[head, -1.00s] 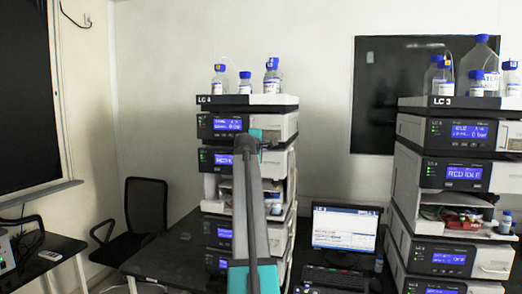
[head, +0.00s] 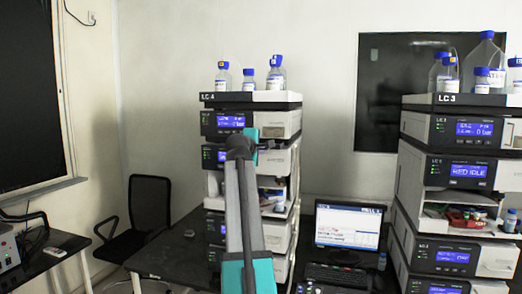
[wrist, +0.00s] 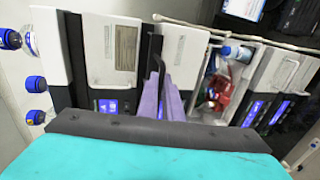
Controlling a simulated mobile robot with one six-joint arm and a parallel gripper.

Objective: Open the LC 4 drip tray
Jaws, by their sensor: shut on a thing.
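The LC 4 stack (head: 251,97) stands left of centre in the head view, with bottles on its top. My arm reaches across its front and hides the gripper and part of the module faces there. In the wrist view the stack lies sideways. My gripper (wrist: 162,85) has its purple fingers close together at the front of the stack, shut on a thin dark edge (wrist: 154,50) between two white modules. This edge appears to be the LC 4 drip tray; the fingers cover much of it. How far the tray stands out cannot be told.
The LC 3 stack (head: 458,99) stands at the right. A monitor (head: 348,224) and keyboard (head: 338,276) are between the stacks. An open bay with small bottles and a red part (wrist: 218,92) is beside my fingers. A black chair (head: 150,205) is at the left.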

